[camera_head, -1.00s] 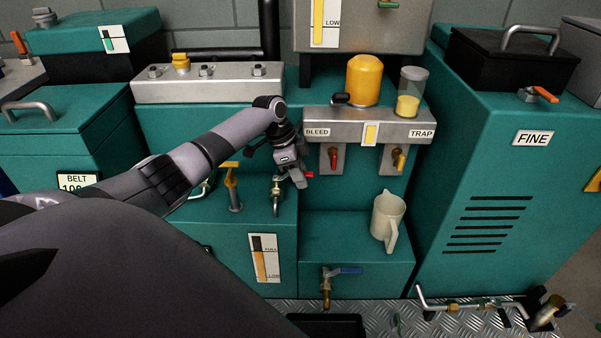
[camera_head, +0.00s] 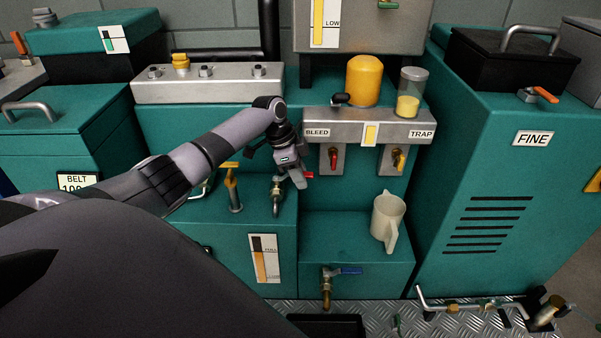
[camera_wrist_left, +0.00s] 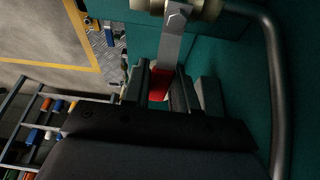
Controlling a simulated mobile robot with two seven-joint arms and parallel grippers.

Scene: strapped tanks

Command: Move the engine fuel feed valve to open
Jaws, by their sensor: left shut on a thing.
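My left gripper (camera_head: 292,168) is above the small teal tank (camera_head: 225,235), at a metal valve (camera_head: 277,187) with a bent pipe. In the left wrist view, its fingers are shut on the red grip (camera_wrist_left: 159,84) of a flat silver lever (camera_wrist_left: 172,45). The lever runs from the fingers up to a hex nut (camera_wrist_left: 178,17) on the valve body. The red end also shows beside the gripper in the head view (camera_head: 300,179). The gripper hides part of the lever in the head view. No label on this valve is readable. My right gripper is not in view.
A cream jug (camera_head: 387,217) and a blue-handled tap (camera_head: 340,271) are lower right.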

